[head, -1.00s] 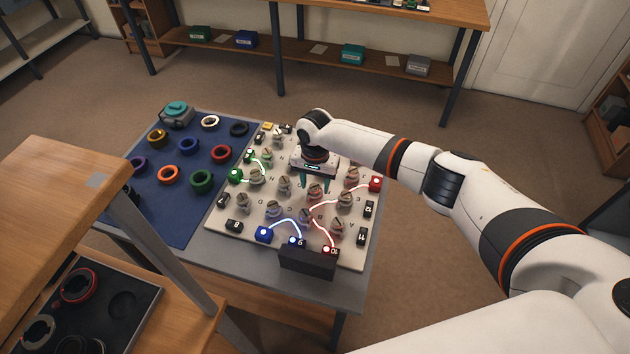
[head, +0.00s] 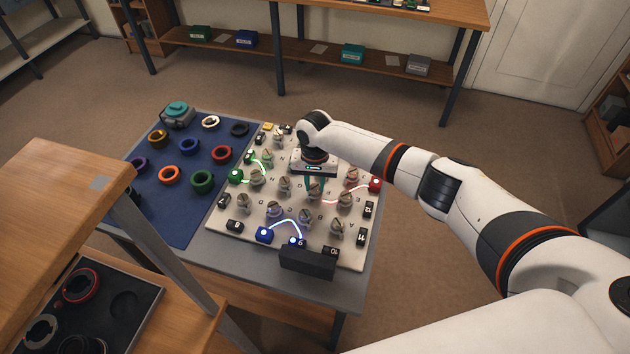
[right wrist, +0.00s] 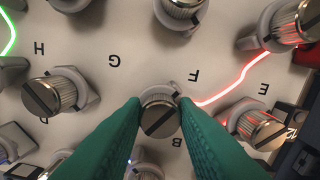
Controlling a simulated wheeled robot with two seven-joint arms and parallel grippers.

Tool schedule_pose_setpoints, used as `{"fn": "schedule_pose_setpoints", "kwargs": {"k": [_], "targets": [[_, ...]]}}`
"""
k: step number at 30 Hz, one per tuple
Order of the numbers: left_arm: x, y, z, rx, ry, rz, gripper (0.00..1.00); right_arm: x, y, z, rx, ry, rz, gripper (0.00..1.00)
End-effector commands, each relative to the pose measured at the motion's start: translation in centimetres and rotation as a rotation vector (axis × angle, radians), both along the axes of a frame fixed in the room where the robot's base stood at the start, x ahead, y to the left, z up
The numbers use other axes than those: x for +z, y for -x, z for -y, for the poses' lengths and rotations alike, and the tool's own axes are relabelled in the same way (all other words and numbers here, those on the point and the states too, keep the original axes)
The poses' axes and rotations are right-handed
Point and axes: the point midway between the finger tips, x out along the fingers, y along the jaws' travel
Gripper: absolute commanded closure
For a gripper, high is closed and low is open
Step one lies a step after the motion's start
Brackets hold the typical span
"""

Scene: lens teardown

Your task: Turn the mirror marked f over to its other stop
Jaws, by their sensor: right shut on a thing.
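The mirror marked f is a metal knob with a slotted top on a grey base (right wrist: 160,117), beside the printed letter F in the right wrist view. My right gripper (right wrist: 158,112) is shut on this knob, with one green fingertip on each side. In the head view my right gripper (head: 316,183) reaches straight down onto the pale board (head: 222,215), and the knob (head: 315,191) shows just below its fingers. A red light line (right wrist: 232,88) runs from the right to the held mirror and ends there. My left gripper is not in view.
Several similar knobs stand close around, including one by E (right wrist: 262,130) and one by H (right wrist: 50,92). A black block (head: 307,262) sits at the board's front edge. A blue mat (head: 178,215) with coloured rings lies to the left.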

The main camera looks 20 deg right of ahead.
Motion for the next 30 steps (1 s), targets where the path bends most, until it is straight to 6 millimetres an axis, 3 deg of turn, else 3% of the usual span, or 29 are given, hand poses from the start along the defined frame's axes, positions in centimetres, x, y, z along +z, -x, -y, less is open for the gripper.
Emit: {"fn": "schedule_pose_setpoints", "kwargs": {"k": [30], "targets": [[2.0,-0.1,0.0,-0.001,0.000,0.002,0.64,0.1,0.0,-0.4,0.954,-0.002,0.000,0.96]]}}
